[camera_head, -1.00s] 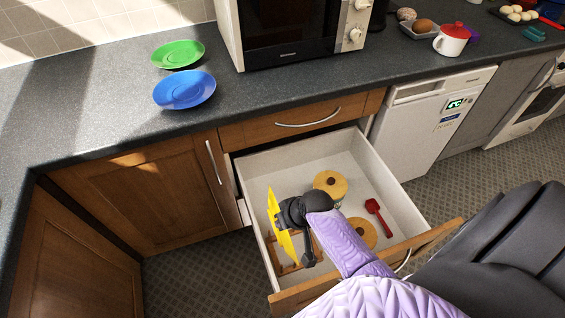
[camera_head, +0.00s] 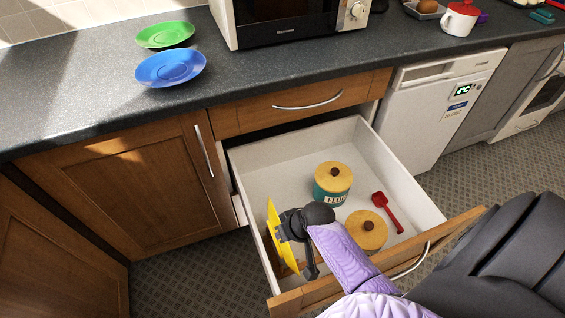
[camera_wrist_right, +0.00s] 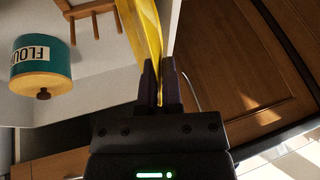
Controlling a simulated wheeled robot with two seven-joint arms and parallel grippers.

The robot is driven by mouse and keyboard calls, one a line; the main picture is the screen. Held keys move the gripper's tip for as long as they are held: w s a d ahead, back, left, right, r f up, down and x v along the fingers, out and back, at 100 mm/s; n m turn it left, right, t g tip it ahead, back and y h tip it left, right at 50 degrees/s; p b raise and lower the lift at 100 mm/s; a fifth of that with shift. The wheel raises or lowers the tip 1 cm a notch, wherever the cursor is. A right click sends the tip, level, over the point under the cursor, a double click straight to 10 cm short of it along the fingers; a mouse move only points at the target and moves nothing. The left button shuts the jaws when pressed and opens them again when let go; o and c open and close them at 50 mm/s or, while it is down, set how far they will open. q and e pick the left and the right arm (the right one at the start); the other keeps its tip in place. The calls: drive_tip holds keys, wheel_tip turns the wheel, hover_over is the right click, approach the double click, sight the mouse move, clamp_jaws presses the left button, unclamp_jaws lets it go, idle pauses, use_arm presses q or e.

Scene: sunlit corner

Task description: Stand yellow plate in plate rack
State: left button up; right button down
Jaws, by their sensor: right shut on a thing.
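The yellow plate (camera_head: 285,259) is on edge, close to upright, at the left side of the open drawer. My right gripper (camera_head: 281,228) is shut on its rim, and the right wrist view also shows the plate (camera_wrist_right: 146,28) between the two fingers (camera_wrist_right: 160,75). The wooden plate rack (camera_head: 290,267) is in the drawer's front left corner, mostly hidden behind the plate and my arm. Some of the rack (camera_wrist_right: 92,10) shows beside the plate in the right wrist view. I cannot tell whether the plate touches the rack. My left gripper is out of view.
The drawer (camera_head: 410,190) also holds a teal flour canister (camera_head: 330,193), another wooden-lidded canister (camera_head: 366,232) and a red scoop (camera_head: 386,211). Blue (camera_head: 171,68) and green (camera_head: 165,35) plates lie on the counter, left of the microwave (camera_head: 290,25).

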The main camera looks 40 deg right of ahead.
drive_tip(key=shift+f, duration=0.35)
drive_tip(key=c, duration=0.8)
unclamp_jaws()
drive_tip(key=shift+o, duration=0.5)
use_arm(q)
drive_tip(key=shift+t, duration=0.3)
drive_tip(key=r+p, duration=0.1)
drive_tip(key=p, duration=0.1)
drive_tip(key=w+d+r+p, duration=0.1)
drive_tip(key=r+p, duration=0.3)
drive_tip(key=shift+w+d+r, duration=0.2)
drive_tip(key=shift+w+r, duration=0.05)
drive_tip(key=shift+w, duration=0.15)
use_arm(e)
drive_tip(key=v, duration=1)
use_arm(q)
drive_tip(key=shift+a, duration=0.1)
use_arm(e)
drive_tip(key=shift+w, duration=0.1)
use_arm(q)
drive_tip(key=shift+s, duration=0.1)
